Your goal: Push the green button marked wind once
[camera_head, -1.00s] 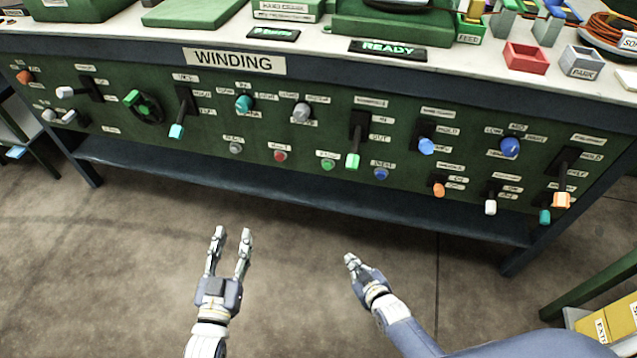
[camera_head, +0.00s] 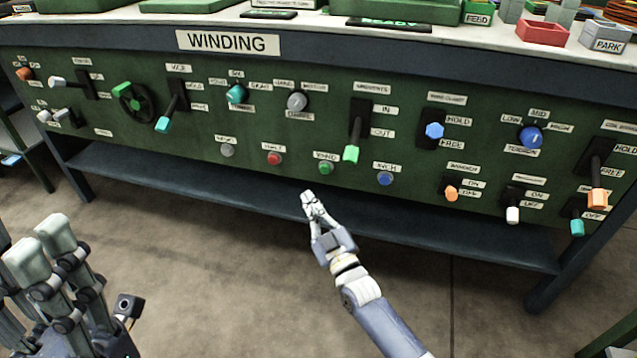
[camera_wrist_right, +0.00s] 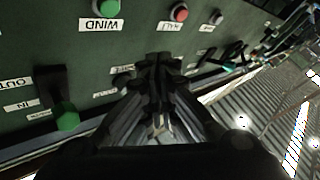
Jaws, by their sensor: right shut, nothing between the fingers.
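The green button (camera_head: 326,168) sits low on the green panel in the head view, under a small label that is hard to read there. In the right wrist view the green button (camera_wrist_right: 108,8) is at the top edge, with its WIND label (camera_wrist_right: 101,25) upside down. My right gripper (camera_head: 308,196) is shut and empty, in front of and a little below the button in the head view, apart from it. Its fingers (camera_wrist_right: 160,75) point toward the panel in the wrist view. My left gripper (camera_head: 42,245) is large at the lower left, far from the button; its opening is unclear.
A red button (camera_head: 274,158) and a grey button (camera_head: 227,150) are left of the green one; a blue button (camera_head: 385,178) is to the right. A green-tipped lever (camera_head: 351,153) hangs close by, above right. A dark shelf (camera_head: 220,195) runs below the panel.

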